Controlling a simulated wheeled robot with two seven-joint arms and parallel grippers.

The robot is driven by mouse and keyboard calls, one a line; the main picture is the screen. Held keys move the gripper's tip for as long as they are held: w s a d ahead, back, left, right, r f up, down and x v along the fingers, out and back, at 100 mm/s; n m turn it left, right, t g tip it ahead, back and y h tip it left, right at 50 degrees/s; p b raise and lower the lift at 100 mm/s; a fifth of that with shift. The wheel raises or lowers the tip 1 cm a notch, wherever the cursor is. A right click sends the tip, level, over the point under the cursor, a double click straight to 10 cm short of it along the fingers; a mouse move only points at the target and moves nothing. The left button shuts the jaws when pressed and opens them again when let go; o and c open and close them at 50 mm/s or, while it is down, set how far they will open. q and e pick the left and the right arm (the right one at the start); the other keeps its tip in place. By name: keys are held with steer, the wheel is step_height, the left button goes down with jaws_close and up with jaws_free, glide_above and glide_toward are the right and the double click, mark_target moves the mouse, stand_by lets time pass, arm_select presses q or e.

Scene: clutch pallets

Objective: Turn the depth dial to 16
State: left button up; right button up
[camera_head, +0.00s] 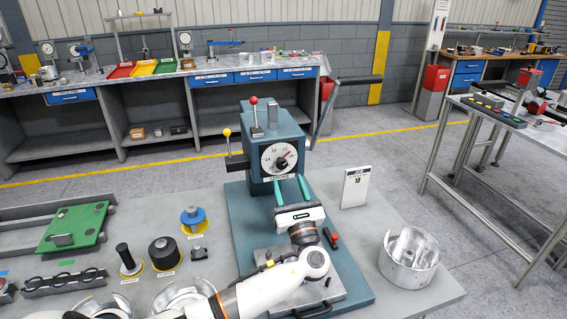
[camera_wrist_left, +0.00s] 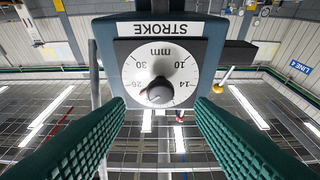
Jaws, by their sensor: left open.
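The depth dial (camera_head: 281,157) is a white round face on the front of a teal press head (camera_head: 268,135). In the left wrist view the dial face (camera_wrist_left: 133,78) appears upside down, with numbers such as 10, 14, 26 and 30 and the word STROKE above. A dark round knob (camera_wrist_left: 159,93) sits on the face; its exact setting is too small to read. My left gripper (camera_head: 290,180) is open, its green fingers pointing up at the dial from just below and in front. In the wrist view the fingers lie either side of the knob, apart from it. My right gripper is out of view.
A white job card (camera_head: 355,187), seemingly reading 18, stands right of the press. A metal bowl (camera_head: 409,258) is at the front right. A yellow-knobbed lever (camera_head: 235,155) and a long dark-handled lever (camera_head: 330,105) flank the head. Parts and a green plate (camera_head: 75,228) lie left.

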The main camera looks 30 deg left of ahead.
mark_target(283, 168)
arm_select(q)
steer(key=p+x, duration=0.1)
steer(key=x, duration=0.4)
steer(key=shift+f, duration=0.2)
steer(key=shift+w+a+r+p, duration=0.2)
steer(key=shift+w+a+p, duration=0.05)
steer(key=shift+p, duration=0.05)
steer(key=shift+w+a+f, duration=0.1)
steer(key=shift+a, duration=0.05)
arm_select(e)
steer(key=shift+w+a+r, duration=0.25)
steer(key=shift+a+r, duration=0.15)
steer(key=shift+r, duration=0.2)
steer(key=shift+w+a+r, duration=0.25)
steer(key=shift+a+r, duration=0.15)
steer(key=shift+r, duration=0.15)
